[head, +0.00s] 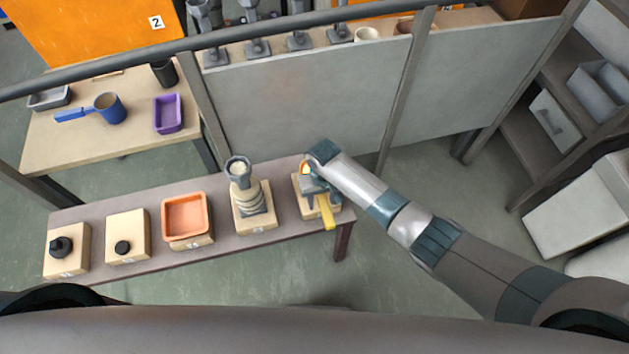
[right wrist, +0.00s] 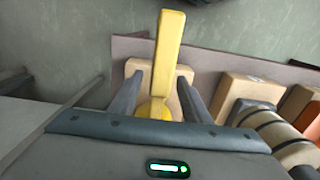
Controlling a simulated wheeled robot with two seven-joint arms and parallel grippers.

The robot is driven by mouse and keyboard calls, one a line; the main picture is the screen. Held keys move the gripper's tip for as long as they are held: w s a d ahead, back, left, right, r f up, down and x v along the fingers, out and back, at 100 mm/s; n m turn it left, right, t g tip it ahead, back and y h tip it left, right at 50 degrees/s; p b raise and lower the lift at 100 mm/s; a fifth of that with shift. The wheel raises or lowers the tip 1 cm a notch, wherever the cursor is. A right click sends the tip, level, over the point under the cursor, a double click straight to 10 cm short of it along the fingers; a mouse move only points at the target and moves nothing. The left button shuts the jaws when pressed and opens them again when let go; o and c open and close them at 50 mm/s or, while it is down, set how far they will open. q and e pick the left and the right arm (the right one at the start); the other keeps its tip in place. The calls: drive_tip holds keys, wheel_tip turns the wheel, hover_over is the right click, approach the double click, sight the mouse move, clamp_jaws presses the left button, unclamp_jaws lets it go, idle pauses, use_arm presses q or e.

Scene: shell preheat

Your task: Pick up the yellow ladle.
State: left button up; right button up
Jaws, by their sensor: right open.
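The yellow ladle (head: 327,213) rests on a pale wooden block (head: 335,210) at the right end of the narrow bench. Its handle points toward the near edge, and its bowl is mostly hidden under my right gripper (head: 314,193). In the right wrist view the ladle's handle (right wrist: 168,50) runs upward between the two fingers of my right gripper (right wrist: 158,95). The fingers are apart, one on each side of the ladle, with visible gaps. Part of the round yellow bowl shows near the palm. My left gripper is not in view.
The bench (head: 100,212) also holds a metal stacked fixture (head: 250,200), an orange tray (head: 185,217) and two blocks with black knobs. A table behind carries a blue pot (head: 109,108) and a purple tray (head: 168,114). A grey partition (head: 310,105) stands behind the bench.

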clamp_jaws()
drive_tip(key=shift+r, duration=0.2)
drive_tip(key=shift+r, duration=0.55)
drive_tip(key=r, duration=0.3)
drive_tip(key=shift+s+d, duration=0.1)
drive_tip(key=shift+d, duration=0.2)
drive_tip(key=s+d+r+b, duration=0.1)
drive_tip(key=s+d+r, duration=0.4)
drive_tip(key=d, duration=0.4)
drive_tip(key=shift+s+d+r, duration=0.15)
drive_tip(key=shift+s+r, duration=0.25)
drive_tip(key=shift+r, duration=0.4)
drive_tip(key=shift+w+r, duration=0.1)
